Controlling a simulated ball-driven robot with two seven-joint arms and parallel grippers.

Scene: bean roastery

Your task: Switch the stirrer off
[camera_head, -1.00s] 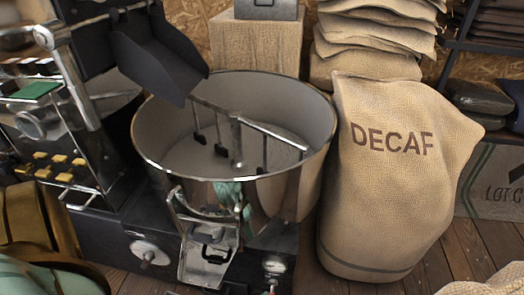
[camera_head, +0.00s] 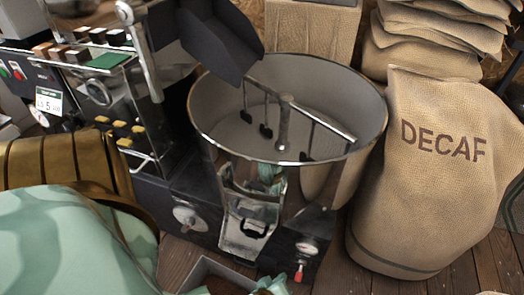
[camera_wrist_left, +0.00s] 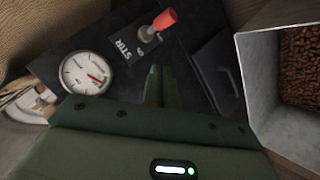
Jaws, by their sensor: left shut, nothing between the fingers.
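The stirrer's red-tipped lever (camera_head: 298,273) sits low on the dark front of the cooling machine and hangs downward in the head view. In the left wrist view the red lever (camera_wrist_left: 165,19) stands beside a "STIR" label, just beyond the fingertips. My left gripper (camera_wrist_left: 160,82) is shut and empty, pointing at the dark panel, apart from the lever. In the head view part of my left gripper (camera_head: 272,285) shows at the bottom edge, left of the lever; its fingertips are hard to make out. My right gripper is not in view.
A round gauge (camera_head: 307,248) sits above the lever. The steel drum (camera_head: 355,150) with stirring arms stands above. A grey bin (camera_head: 205,268) is below, with brown beans (camera_wrist_left: 303,65) in the wrist view. A DECAF sack (camera_head: 430,200) stands close on the right.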

